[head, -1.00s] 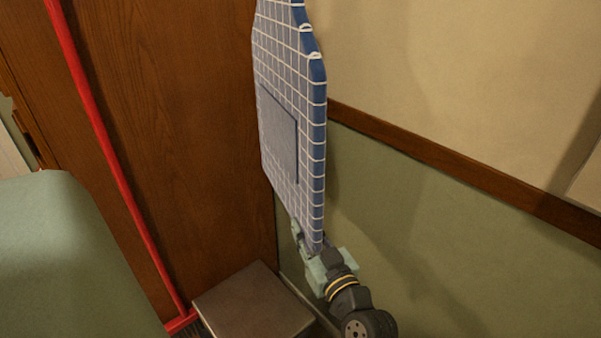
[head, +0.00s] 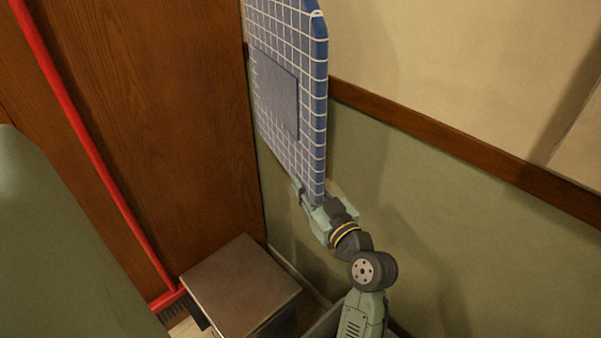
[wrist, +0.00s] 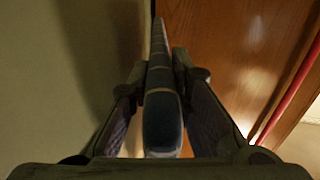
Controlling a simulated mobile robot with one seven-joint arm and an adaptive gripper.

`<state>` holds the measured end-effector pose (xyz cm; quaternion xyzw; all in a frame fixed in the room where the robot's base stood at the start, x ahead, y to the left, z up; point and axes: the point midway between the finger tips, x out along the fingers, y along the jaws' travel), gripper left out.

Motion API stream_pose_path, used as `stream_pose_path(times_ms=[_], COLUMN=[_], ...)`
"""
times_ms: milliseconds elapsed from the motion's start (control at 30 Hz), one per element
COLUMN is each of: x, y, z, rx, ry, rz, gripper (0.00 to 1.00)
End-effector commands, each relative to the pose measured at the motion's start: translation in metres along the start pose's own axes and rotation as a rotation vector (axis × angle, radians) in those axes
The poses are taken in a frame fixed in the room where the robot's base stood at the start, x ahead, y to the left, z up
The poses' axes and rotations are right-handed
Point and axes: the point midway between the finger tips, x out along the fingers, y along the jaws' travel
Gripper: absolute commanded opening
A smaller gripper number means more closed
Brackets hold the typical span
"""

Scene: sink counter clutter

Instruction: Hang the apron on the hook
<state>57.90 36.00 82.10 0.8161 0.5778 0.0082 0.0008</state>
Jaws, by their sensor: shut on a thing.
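The apron (head: 290,100) is a flat, stiff-looking blue panel with a white grid and a plain blue pocket. In the head view it stands upright above my gripper (head: 309,196), close to the wall, and its top is cut off by the frame. My gripper is shut on the apron's lower end. In the wrist view the apron (wrist: 163,115) shows edge-on between the two fingers of my gripper (wrist: 163,80) and reaches away from the camera. The hook is not seen in either view.
A red pole (head: 90,145), the handle of a broom, leans at the left before a brown wooden panel (head: 170,110). A box with a brown top (head: 240,285) stands below. A wooden rail (head: 430,125) crosses the wall at right. A green rounded surface (head: 50,250) fills the lower left.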

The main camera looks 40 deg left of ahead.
Motion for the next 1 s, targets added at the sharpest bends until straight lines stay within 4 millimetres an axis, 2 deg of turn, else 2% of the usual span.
stream_pose_path(times_ms=[500, 600, 1000], x=[0.007, 0.008, 0.010], y=[0.031, 0.034, 0.041], z=[0.002, 0.010, 0.019], rx=[0.000, -0.001, -0.001], ry=[0.003, 0.003, 0.002], rz=[0.001, 0.001, -0.001], gripper=[0.00, 0.00, 0.00])
